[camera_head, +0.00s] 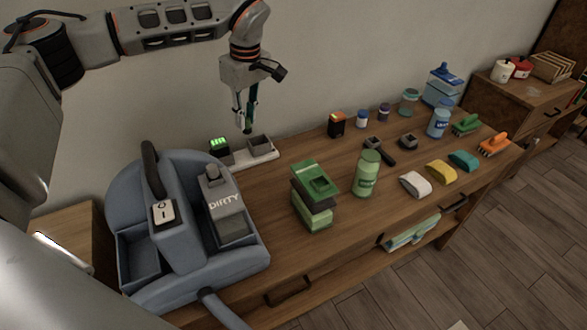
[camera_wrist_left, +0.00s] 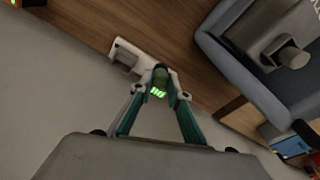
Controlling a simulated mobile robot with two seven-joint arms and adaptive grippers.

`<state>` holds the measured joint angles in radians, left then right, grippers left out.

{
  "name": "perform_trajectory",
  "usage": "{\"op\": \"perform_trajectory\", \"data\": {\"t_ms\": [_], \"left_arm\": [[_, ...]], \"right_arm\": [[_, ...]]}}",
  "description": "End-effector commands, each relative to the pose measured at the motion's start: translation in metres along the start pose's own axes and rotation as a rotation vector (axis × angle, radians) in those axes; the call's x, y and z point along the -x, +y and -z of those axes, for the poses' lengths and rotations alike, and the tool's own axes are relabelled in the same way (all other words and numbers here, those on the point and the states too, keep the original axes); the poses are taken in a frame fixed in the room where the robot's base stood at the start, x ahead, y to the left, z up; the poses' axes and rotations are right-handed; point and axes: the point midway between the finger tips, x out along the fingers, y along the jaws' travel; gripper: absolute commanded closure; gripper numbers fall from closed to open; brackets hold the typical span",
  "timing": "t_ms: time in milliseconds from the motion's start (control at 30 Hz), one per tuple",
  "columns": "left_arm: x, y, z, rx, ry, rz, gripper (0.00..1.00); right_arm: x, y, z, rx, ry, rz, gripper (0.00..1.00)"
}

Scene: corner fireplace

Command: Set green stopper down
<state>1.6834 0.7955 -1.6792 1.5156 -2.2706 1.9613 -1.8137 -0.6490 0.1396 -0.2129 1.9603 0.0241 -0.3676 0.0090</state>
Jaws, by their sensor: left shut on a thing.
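The green stopper (camera_wrist_left: 160,75) is a small dark green rounded piece in the left wrist view. My left gripper (camera_wrist_left: 158,84) is shut on it, with a fingertip on each side. In the head view my left gripper (camera_head: 246,122) points down above the back edge of the wooden table (camera_head: 285,240), near the wall. The stopper is too small and dark to make out clearly there. Below is a pale base (camera_head: 273,158) with a grey square holder (camera_head: 260,146) and a dark block with lit green bars (camera_head: 219,145). My right gripper is not in view.
A blue-grey machine marked DIRTY (camera_head: 235,258) stands at the left of the table. A green box (camera_head: 313,210) and a green bottle (camera_head: 367,175) stand mid-table. Several jars, brushes and sponges crowd the right. Bare wood shows between the pale base and green box.

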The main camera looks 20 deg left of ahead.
Motion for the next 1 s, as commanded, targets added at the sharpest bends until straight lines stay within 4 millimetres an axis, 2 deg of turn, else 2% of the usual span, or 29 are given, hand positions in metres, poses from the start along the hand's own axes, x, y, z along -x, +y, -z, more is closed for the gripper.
{"op": "perform_trajectory", "data": {"t_ms": [167,600,700,1000], "left_arm": [[-0.029,-0.001,-0.005,-0.001,-0.001,0.005,0.94],[-0.131,-0.001,-0.021,0.001,-0.002,0.004,0.94],[-0.145,-0.001,-0.023,0.001,-0.001,0.003,0.94],[-0.166,0.000,-0.026,0.001,-0.001,0.003,0.94]], "right_arm": [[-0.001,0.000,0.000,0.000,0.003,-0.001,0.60],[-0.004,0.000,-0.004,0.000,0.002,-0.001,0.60],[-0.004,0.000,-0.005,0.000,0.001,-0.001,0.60],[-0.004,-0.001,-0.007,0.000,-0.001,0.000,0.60]]}}
